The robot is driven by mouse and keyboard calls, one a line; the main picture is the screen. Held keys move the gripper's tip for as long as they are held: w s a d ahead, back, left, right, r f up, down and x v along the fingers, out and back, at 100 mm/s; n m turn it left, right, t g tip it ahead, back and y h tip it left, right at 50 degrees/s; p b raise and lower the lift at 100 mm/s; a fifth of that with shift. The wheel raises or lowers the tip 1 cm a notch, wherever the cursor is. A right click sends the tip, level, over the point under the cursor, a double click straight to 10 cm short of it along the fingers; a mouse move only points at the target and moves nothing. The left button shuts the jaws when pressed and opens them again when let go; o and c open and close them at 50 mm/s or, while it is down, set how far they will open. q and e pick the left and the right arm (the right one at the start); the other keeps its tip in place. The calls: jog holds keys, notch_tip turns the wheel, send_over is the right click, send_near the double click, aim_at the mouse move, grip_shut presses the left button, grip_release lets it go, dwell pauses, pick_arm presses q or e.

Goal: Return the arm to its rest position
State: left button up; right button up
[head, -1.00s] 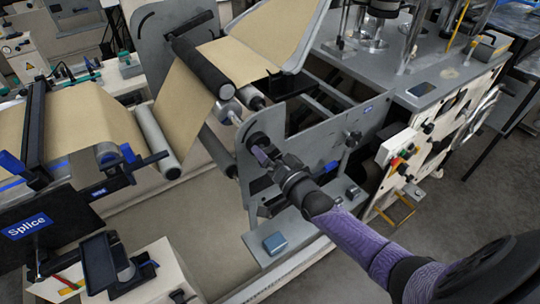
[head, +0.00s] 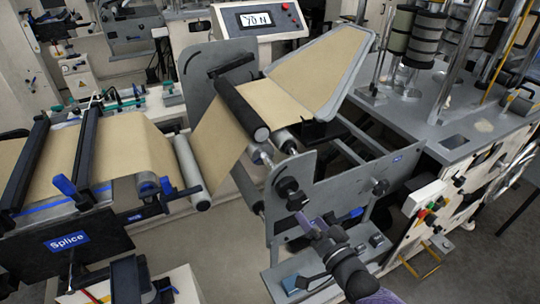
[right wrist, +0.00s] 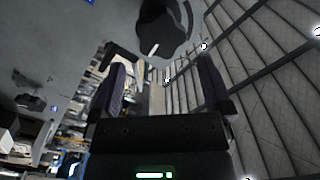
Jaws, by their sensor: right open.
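My right gripper (head: 314,222) is in the lower right of the head view, in front of the grey side plate (head: 345,190) of the unwind machine. Its purple fingers stand apart with nothing between them in the right wrist view (right wrist: 160,82). That view looks upward past a dark round knob (right wrist: 165,28) on a grey plate toward the ceiling beams. My right forearm comes in from the bottom edge and is mostly cut off. My left gripper is not in view.
Kraft paper (head: 220,125) runs over a black roller (head: 242,110). A splice table (head: 68,241) stands at left, a control screen (head: 256,19) behind. A grey machine top with posts (head: 440,110) is at right. Floor shows at lower right.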

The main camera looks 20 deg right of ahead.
jog(key=s+a+f+n+g+h+b, duration=0.15)
jog(key=s+f+g+b, duration=0.35)
jog(key=f, duration=0.7)
jog(key=s+f+n+g+b, duration=0.1)
jog(key=s+f+n+g, duration=0.2)
jog(key=s+f, duration=0.7)
jog(key=s+a+f+n+g+b, duration=0.2)
jog(key=s+f+n+g, duration=0.1)
jog(key=s+f, duration=0.5)
jog(key=s+a+f+n+g+b, duration=0.2)
jog(key=s+f+g, duration=0.4)
jog(key=s+f, duration=0.3)
jog(key=s+a+n, duration=0.1)
jog(key=s, duration=0.3)
jog(key=shift+a, duration=0.15)
